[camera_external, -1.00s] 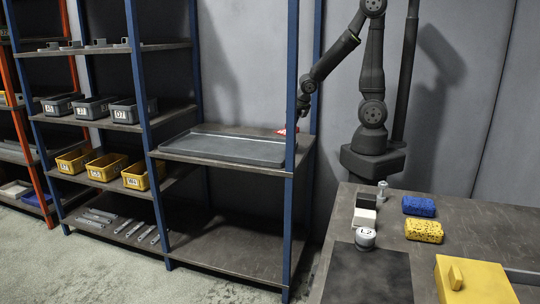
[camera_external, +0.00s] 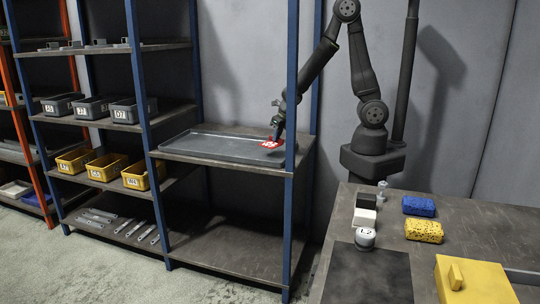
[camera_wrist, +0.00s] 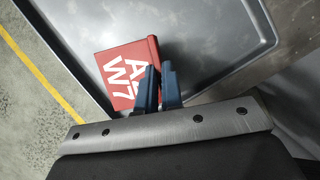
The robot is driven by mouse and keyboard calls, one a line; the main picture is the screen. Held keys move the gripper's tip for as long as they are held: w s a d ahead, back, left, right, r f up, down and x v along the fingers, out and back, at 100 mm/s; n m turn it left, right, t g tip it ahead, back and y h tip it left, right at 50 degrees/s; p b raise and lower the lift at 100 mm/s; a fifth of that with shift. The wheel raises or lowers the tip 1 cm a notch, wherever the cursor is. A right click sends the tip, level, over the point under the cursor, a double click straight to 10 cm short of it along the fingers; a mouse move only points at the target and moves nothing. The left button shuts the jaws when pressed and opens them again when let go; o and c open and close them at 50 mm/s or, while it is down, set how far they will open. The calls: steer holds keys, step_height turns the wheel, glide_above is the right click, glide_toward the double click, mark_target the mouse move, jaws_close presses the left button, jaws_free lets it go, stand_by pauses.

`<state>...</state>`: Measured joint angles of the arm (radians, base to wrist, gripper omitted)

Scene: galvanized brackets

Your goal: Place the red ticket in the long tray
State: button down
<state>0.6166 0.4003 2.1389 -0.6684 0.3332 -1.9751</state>
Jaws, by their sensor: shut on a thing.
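The red ticket (camera_wrist: 122,68) carries white lettering, partly hidden by my gripper, that reads roughly "A" over "W7". My gripper (camera_wrist: 158,80) is shut on the ticket's raised edge with its blue fingers. In the external view, the ticket (camera_external: 271,143) is over the right end of the long tray (camera_external: 210,147), with my gripper (camera_external: 275,135) above it. The tray is grey, shallow and empty apart from this, on a shelf.
A blue rack post (camera_external: 291,100) stands just right of the tray. Grey bins (camera_external: 95,107) and yellow bins (camera_external: 105,167) fill shelves at left. A table at right holds a blue sponge (camera_external: 419,206), a yellow sponge (camera_external: 424,231) and a yellow box (camera_external: 480,285).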

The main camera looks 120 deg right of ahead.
mark_target(275, 144)
steer(key=shift+w+a+f, duration=0.25)
steer(key=shift+w+f, duration=0.15)
steer(key=shift+w, duration=0.2)
steer(key=shift+w+a+f, duration=0.25)
steer(key=shift+w+f, duration=0.1)
steer(key=shift+w, duration=0.25)
steer(key=shift+f, duration=2)
steer(key=shift+f, duration=0.15)
steer(key=c, duration=1.6)
jaws_free()
steer(key=v, duration=1.2)
steer(key=shift+a, duration=0.1)
